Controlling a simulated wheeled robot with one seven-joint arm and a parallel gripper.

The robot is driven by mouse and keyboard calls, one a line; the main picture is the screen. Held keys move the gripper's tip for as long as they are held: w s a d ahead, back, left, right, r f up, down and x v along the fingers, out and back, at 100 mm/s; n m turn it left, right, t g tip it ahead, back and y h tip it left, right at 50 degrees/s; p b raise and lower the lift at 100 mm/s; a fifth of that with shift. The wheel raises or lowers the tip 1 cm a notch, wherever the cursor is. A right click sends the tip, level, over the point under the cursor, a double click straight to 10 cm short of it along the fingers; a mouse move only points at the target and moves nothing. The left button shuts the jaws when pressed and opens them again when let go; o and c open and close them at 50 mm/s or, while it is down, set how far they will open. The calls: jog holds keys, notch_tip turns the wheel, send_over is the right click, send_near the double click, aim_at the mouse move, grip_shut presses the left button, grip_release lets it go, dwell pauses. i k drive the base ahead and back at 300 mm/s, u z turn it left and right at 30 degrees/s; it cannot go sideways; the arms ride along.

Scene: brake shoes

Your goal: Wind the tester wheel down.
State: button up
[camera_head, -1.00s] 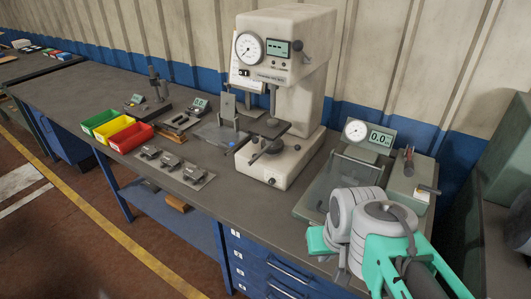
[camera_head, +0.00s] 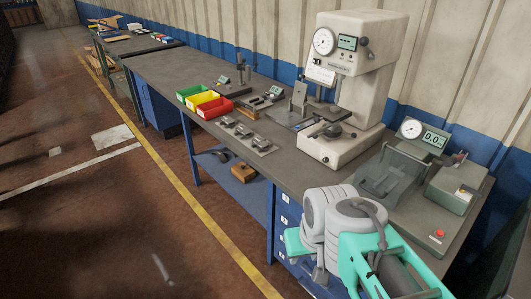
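The tester (camera_head: 362,62) is a tall cream machine with a round dial and a small green display, standing at the back of the bench. The gap above that table is partly hidden by the tester's head and small items in front. My arm, in teal and grey, is folded at the lower right, well apart from the tester and nearer to me. I cannot make out my gripper's fingers or whether they hold anything.
Red, yellow and green bins (camera_head: 208,105) and a plate of brake shoes (camera_head: 247,136) lie left of the tester. A gauge with a display (camera_head: 424,134) and a box with a red button (camera_head: 438,234) stand right. Open floor (camera_head: 110,215) lies left of the bench (camera_head: 165,75).

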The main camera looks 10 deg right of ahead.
aim_at(336, 134)
jog(key=u, duration=0.55)
jog(key=i, duration=0.85)
jog(key=z, duration=0.15)
